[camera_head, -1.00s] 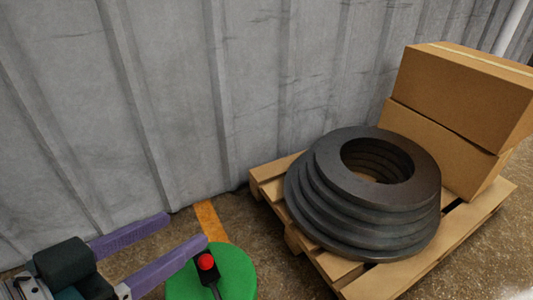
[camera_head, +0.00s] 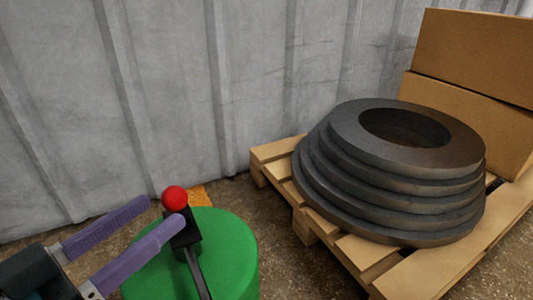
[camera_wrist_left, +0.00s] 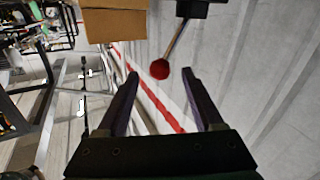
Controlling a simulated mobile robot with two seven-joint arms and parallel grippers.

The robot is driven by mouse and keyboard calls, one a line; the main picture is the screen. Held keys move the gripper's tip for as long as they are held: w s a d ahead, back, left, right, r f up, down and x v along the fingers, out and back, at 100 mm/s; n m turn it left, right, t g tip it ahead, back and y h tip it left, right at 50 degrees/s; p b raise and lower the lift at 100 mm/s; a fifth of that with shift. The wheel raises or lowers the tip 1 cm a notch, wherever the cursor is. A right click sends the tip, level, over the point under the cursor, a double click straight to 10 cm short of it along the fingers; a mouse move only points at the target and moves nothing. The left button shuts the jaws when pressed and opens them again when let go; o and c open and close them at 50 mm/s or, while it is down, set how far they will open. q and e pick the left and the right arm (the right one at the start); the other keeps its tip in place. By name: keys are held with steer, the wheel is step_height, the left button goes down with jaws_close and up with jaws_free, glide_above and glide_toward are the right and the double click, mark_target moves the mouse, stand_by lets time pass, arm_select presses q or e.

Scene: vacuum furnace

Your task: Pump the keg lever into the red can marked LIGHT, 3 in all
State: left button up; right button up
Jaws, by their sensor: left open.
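The green keg (camera_head: 232,245) stands at the bottom of the head view, its lower part cut off by the picture edge. On its top are a black pump block (camera_head: 187,236), a dark rod (camera_head: 199,277) running down toward the picture's bottom, and a red ball knob (camera_head: 174,198). My left gripper (camera_head: 163,209) is open, its purple fingers beside the knob. In the left wrist view, the knob (camera_wrist_left: 159,69) ends a thin lever (camera_wrist_left: 175,41) from a dark block and lies beyond the gap between the open fingertips. No red can marked LIGHT shows. My right gripper is out of view.
A wooden pallet (camera_head: 358,249) to the right carries stacked dark rings (camera_head: 400,185) and cardboard boxes (camera_head: 470,60). A grey corrugated wall (camera_head: 170,90) runs behind the keg. A strip of bare floor lies between keg and pallet.

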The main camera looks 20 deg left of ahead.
mark_target(185, 192)
arm_select(q)
steer(key=b+x, duration=0.2)
steer(key=x, duration=0.4)
steer(key=shift+w+f, duration=0.1)
steer(key=shift+w, duration=0.1)
steer(key=shift+w+d+b, duration=0.2)
steer(key=shift+w+b, duration=0.2)
steer(key=shift+w, duration=0.15)
jaws_close()
stand_by(0.7)
